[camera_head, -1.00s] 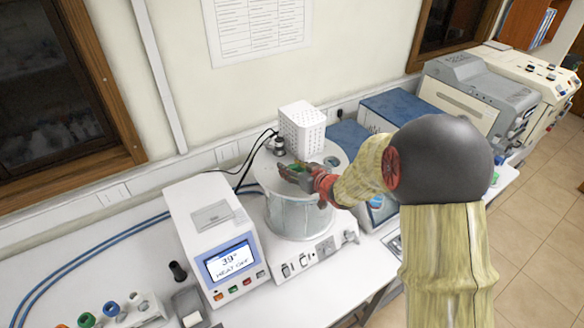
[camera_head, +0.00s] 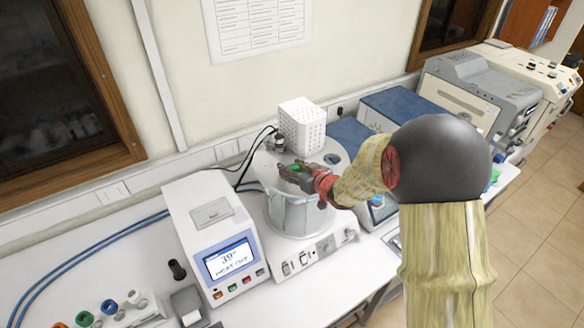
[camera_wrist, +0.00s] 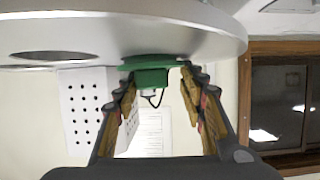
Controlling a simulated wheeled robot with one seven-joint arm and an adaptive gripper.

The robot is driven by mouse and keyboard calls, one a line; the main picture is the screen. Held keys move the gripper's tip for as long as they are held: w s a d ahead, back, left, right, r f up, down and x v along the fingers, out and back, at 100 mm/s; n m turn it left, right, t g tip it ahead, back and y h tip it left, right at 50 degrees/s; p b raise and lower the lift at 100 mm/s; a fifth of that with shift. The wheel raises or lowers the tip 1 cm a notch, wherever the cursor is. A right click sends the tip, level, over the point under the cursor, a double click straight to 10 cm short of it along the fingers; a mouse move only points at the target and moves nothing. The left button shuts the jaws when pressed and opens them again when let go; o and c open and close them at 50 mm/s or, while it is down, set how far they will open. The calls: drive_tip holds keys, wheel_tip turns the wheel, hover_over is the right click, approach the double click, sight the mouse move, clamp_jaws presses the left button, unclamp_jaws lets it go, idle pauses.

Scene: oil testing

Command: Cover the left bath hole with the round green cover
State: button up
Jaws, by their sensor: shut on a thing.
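The round bath stands between the display unit and the blue boxes, its flat grey lid (camera_head: 338,176) on top. My gripper (camera_head: 295,172) is low over the left part of this lid. It is shut on the round green cover (camera_wrist: 152,66), its fingers (camera_wrist: 160,95) on either side of it. In the wrist view, which is upside down, the cover's wide rim lies against or very near the lid (camera_wrist: 215,25). The left hole is hidden by the cover and gripper; I cannot tell whether the cover is seated. The right hole (camera_head: 332,159) is open and also shows in the wrist view (camera_wrist: 40,56).
A white perforated box (camera_head: 302,128) and a dark fitting (camera_head: 279,144) with black cables stand at the lid's back. The display unit (camera_head: 212,235) is left of the bath. Blue boxes (camera_head: 345,135) stand to the right.

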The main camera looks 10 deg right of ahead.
drive_tip(key=o, duration=0.8)
drive_tip(key=shift+p+v, duration=2.2)
drive_tip(key=shift+v, duration=3.3)
drive_tip(key=shift+d, duration=0.1)
